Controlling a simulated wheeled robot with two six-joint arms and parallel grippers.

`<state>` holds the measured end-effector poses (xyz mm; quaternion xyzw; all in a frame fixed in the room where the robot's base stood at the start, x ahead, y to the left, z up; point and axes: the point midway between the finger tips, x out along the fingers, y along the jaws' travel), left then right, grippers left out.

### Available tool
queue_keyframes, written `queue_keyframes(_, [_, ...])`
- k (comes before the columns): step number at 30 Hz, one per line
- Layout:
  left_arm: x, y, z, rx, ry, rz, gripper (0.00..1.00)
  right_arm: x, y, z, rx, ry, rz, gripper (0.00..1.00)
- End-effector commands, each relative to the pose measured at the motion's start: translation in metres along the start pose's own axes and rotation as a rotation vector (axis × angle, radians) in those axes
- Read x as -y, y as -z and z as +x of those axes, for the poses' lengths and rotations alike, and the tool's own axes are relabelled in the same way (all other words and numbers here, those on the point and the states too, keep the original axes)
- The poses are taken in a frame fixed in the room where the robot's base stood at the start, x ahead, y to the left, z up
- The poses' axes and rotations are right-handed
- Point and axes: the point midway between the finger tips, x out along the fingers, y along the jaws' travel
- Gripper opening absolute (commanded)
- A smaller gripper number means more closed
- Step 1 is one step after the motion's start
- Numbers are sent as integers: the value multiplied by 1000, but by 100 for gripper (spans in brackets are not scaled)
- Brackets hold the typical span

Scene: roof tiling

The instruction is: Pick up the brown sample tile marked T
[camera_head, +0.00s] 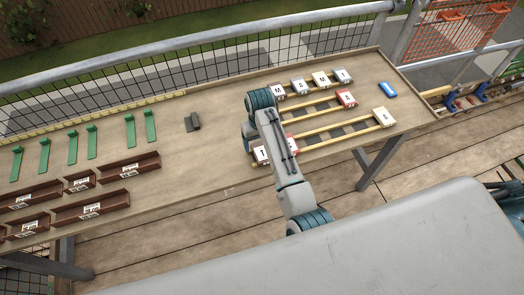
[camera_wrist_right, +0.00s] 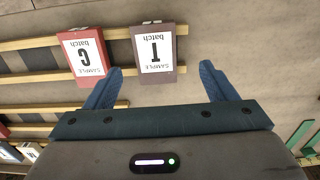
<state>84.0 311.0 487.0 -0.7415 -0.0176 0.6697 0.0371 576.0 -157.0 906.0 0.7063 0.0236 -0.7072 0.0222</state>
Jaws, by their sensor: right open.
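The brown sample tile marked T (camera_wrist_right: 154,70) lies on wooden battens, its white label upside down in the wrist view. In the head view the T tile (camera_head: 261,154) shows beside my right arm, partly covered by it. My right gripper (camera_wrist_right: 161,72) is open and empty, above the table. In the wrist view its two blue fingers lie left and right of the T tile's near end, apart from it. A red tile marked C (camera_wrist_right: 83,55) lies just left of the T tile in the wrist view. My left gripper is not in view.
More labelled sample tiles (camera_head: 321,80) lie on battens at the back right of the table (camera_head: 215,150). A blue object (camera_head: 387,89) lies near the right end. Brown trays (camera_head: 90,206) and several green brackets (camera_head: 150,128) occupy the left. A dark grey piece (camera_head: 193,122) lies mid-table.

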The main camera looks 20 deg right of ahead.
Motion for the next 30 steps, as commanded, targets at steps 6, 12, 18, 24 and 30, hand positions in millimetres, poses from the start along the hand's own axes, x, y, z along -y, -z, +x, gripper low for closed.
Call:
queue_keyframes(6, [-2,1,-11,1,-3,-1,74,-3,1,13,2,-2,1,78])
queue_keyframes(12, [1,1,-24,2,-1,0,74,-8,4,40,3,0,1,78])
queue_keyframes(18, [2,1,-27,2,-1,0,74,-8,4,56,0,0,1,78])
queue_keyframes(24, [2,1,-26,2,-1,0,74,-8,5,57,-1,0,1,78])
queue_keyframes(30, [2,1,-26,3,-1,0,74,-8,5,57,-1,0,1,43])
